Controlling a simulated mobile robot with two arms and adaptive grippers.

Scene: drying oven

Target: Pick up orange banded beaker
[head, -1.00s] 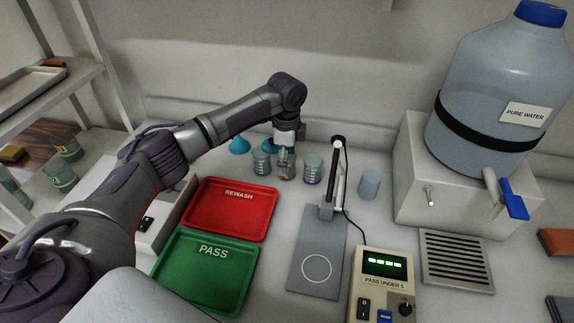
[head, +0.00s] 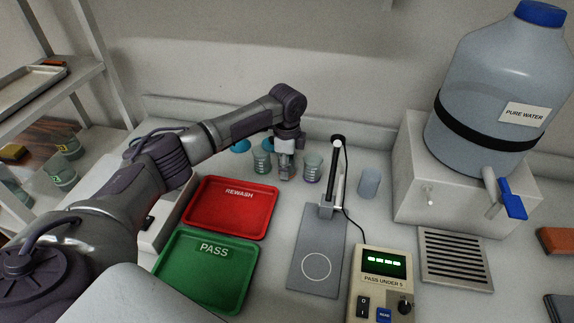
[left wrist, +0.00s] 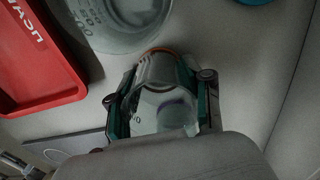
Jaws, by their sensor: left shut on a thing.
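The orange banded beaker (left wrist: 160,72) is a clear glass with an orange line at its edge in the left wrist view. My left gripper (left wrist: 160,108) has its green-lined fingers shut on both sides of this beaker. In the head view my left gripper (head: 285,168) is low among the small beakers at the back of the bench and mostly hides the held one. Another clear beaker (head: 262,161) stands just left of it, and one more (head: 312,168) stands just right. My right gripper is not in view.
A red REWASH tray (head: 268,208) and a green PASS tray (head: 247,278) lie in front. A stand with a lamp-like arm (head: 330,190) is close on the right, with a plain cup (head: 369,182) beyond it. Blue objects (head: 240,147) are behind the beakers.

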